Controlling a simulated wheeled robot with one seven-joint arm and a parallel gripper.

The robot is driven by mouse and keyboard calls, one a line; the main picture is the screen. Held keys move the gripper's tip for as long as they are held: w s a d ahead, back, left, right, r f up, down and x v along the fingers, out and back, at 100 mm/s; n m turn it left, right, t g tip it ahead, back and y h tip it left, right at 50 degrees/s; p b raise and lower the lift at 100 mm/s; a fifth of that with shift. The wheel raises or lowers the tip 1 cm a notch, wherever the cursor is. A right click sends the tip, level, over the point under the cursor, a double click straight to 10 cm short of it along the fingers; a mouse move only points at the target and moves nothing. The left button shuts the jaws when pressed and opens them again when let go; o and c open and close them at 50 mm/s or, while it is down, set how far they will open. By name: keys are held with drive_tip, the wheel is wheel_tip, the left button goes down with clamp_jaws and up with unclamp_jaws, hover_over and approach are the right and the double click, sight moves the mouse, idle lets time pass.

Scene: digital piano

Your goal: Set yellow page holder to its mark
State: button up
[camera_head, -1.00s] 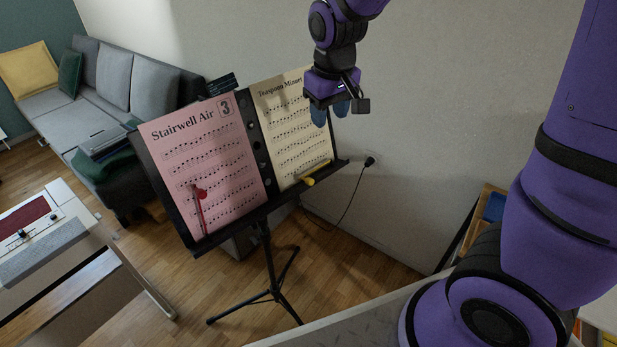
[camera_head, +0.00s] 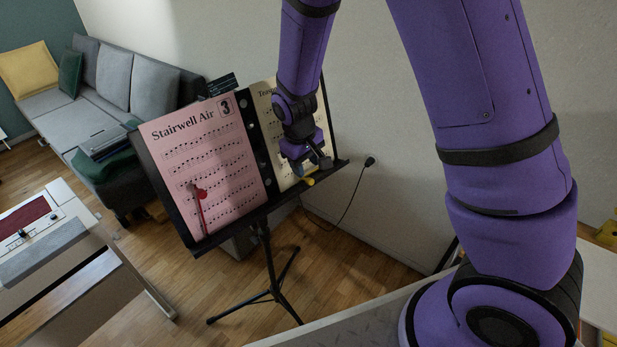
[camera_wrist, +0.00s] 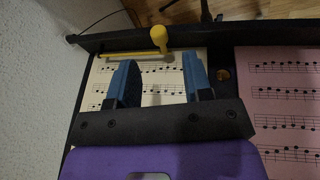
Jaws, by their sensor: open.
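The yellow page holder (camera_head: 309,181) is at the lower edge of the cream sheet (camera_head: 262,100) on the music stand. In the wrist view the yellow page holder (camera_wrist: 158,38) shows a round knob and a thin bar along the stand's ledge. My gripper (camera_head: 308,168) is in front of the cream sheet, just above the holder. In the wrist view my gripper (camera_wrist: 155,82) is open, its two blue fingers apart and empty, with the knob beyond the fingertips. I cannot make out a mark for the holder.
A pink sheet (camera_head: 205,160) with a red page holder (camera_head: 201,196) stands on the left of the music stand (camera_head: 262,211). The wall is close behind the stand. A black plug and cord (camera_head: 369,162) hang to the right. A grey sofa (camera_head: 110,95) is at far left.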

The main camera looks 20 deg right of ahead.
sight(309, 179)
drive_tip(key=shift+w+d+f, duration=0.1)
drive_tip(key=shift+d+f, duration=0.15)
drive_tip(key=shift+f, duration=1.15)
drive_tip(key=shift+w+d+f, duration=0.1)
drive_tip(key=shift+d+f, duration=0.1)
drive_tip(key=shift+f, duration=1.15)
clamp_jaws()
